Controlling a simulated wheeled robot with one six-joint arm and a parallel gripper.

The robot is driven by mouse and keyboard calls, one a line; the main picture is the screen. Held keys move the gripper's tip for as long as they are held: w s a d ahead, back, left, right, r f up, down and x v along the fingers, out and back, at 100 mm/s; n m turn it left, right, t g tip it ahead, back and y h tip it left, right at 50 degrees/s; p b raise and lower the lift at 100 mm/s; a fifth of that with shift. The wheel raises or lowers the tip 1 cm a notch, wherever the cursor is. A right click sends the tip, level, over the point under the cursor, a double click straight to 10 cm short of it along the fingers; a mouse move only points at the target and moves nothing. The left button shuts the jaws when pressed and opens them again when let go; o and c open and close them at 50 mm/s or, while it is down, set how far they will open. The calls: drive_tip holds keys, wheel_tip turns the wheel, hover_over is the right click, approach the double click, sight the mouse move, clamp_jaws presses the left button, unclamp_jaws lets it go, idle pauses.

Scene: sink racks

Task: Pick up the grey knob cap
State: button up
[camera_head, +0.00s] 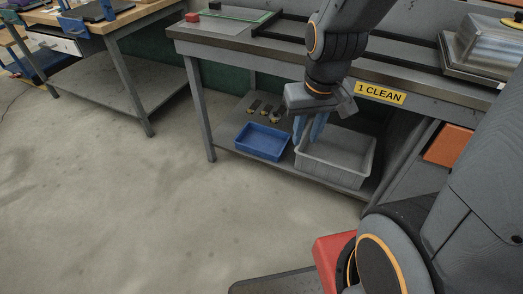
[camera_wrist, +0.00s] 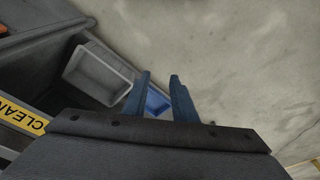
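I cannot make out a grey knob cap in either view. My gripper (camera_head: 308,133) hangs fingers down in front of the "1 CLEAN" bench, over the left part of the grey bin in the head view. Its two blue fingers stand apart with nothing between them, as the wrist view also shows (camera_wrist: 160,76). The grey bin (camera_head: 347,172) is on the lower shelf, partly hidden by the fingers; no cap can be told in it. It also shows in the wrist view (camera_wrist: 83,55).
A blue bin (camera_head: 262,155) stands left of the grey bin. Several small dark and yellowish parts (camera_head: 265,110) lie behind it. The bench top edge (camera_head: 270,50) overhangs the lower shelf. A worktable (camera_head: 130,20) stands at the left. The floor (camera_head: 120,210) in front is clear.

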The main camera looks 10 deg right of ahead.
drive_tip(key=w+f+b, duration=0.4)
drive_tip(key=f+b, duration=0.6)
drive_tip(key=w+f+b, duration=0.4)
drive_tip(key=f+b, duration=0.5)
drive_tip(key=f, duration=0.1)
drive_tip(key=m+y+b, duration=0.4)
drive_tip(key=m+b, duration=0.7)
drive_tip(key=m, duration=1.4)
hover_over(255, 149)
drive_tip(key=s+d, duration=0.1)
drive_tip(key=d, duration=0.1)
drive_tip(key=shift+t, duration=0.3)
wheel_tip(255, 149, down, 27)
drive_tip(key=shift+s+d+f, duration=0.1)
drive_tip(key=shift+d+f, duration=0.05)
drive_tip(key=shift+f, duration=0.05)
drive_tip(key=shift+b+x, duration=0.45)
drive_tip(key=shift+x, duration=1.05)
drive_tip(key=b+x, duration=0.2)
drive_tip(key=x, duration=0.1)
drive_tip(key=b+x, duration=0.1)
drive_tip(key=x, duration=0.1)
drive_tip(key=shift+d+f+b, duration=0.15)
drive_tip(key=shift+d+b, duration=0.2)
drive_tip(key=shift+b, duration=0.05)
clamp_jaws()
